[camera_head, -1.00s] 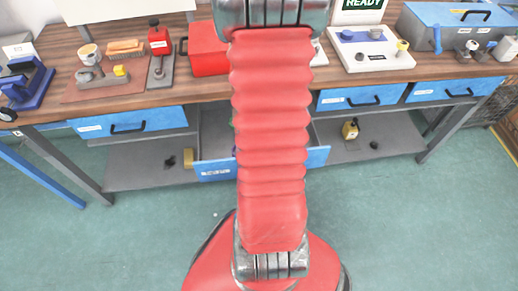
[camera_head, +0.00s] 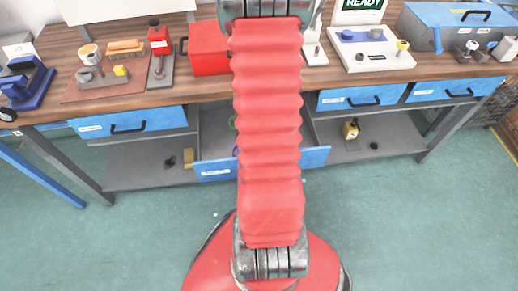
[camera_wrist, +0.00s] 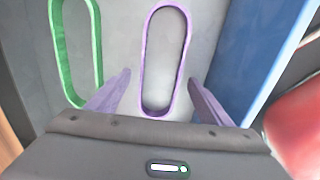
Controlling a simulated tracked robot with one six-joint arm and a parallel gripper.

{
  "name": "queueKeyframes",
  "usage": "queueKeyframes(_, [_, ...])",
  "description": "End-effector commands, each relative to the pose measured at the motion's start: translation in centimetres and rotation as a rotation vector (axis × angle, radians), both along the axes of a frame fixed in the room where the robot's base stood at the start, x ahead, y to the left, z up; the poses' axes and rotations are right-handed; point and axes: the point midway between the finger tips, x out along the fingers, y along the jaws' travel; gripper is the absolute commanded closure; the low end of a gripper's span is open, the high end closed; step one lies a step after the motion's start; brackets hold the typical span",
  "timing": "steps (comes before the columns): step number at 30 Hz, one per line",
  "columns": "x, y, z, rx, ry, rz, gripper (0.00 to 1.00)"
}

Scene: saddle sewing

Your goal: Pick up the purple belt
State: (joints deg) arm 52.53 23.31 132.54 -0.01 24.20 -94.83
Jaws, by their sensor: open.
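The purple belt (camera_wrist: 145,62) is a long closed loop lying on the grey floor of the open drawer (camera_head: 214,133) in the wrist view. A small bit of it (camera_head: 236,151) shows beside my arm in the head view. My gripper (camera_wrist: 160,76) is open and empty, with one finger on each side of the belt's near end. I cannot tell how high the fingertips are above the drawer floor. In the head view my arm hides most of the drawer, and my gripper is out of sight.
A green belt (camera_wrist: 56,50) lies left of the purple one, close to my left finger. The drawer's blue front wall (camera_wrist: 250,60) rises on the right. In the head view, the wooden bench top (camera_head: 300,84) above the drawer holds a red box (camera_head: 208,50) and several fixtures.

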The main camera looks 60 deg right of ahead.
Motion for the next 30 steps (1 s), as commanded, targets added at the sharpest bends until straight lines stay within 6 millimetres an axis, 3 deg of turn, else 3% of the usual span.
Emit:
queueKeyframes(5, [-0.01,0.01,-1.06,0.0,0.0,0.0,0.27])
queueKeyframes(21, [0.01,-0.02,-1.07,-0.001,-0.001,0.0,0.27])
queueKeyframes(30, [0.01,-0.02,-1.07,-0.001,-0.001,0.0,0.47])
